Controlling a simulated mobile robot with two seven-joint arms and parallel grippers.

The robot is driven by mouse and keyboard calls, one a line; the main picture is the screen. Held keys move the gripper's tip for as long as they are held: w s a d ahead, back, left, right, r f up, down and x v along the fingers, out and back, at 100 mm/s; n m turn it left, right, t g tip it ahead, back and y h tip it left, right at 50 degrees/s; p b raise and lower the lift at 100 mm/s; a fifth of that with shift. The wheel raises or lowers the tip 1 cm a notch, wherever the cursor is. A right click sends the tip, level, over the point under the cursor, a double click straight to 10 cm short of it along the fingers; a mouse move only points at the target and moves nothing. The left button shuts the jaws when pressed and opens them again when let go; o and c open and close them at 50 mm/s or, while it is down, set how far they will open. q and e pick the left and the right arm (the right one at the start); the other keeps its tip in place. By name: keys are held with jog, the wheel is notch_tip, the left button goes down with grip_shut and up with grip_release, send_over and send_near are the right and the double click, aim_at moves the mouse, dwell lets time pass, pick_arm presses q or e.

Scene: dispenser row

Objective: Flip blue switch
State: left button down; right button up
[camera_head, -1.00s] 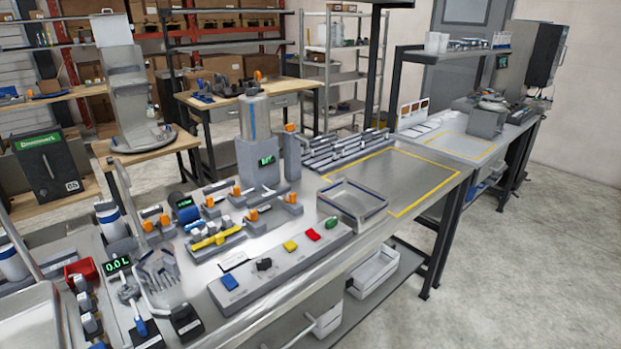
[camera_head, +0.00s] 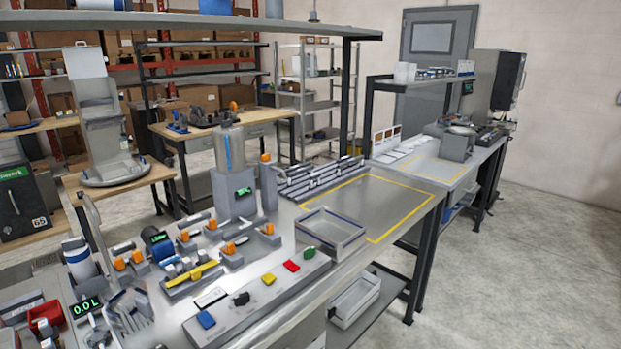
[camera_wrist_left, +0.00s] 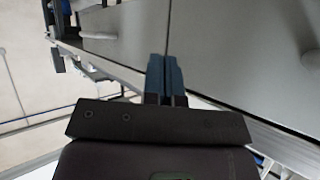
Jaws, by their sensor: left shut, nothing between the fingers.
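The blue switch (camera_head: 206,319) is the leftmost rocker on a grey switch panel (camera_head: 235,322) along the front of the workbench. Black, yellow, red and green switches sit to its right on the same panel. Whether it is flipped is too small to tell. Neither gripper shows in the head view. In the left wrist view my left gripper (camera_wrist_left: 166,80) is shut and empty, in front of grey drawer fronts (camera_wrist_left: 235,60). It is apart from the blue switch, which is not seen in that view.
An open grey tray (camera_head: 331,232) stands right of the panel. A yellow-outlined area (camera_head: 375,205) behind it is clear. A dispenser column (camera_head: 232,170), orange-knobbed valves and a yellow bar (camera_head: 192,272) stand behind the panel. A white bin (camera_head: 355,300) is on the lower shelf.

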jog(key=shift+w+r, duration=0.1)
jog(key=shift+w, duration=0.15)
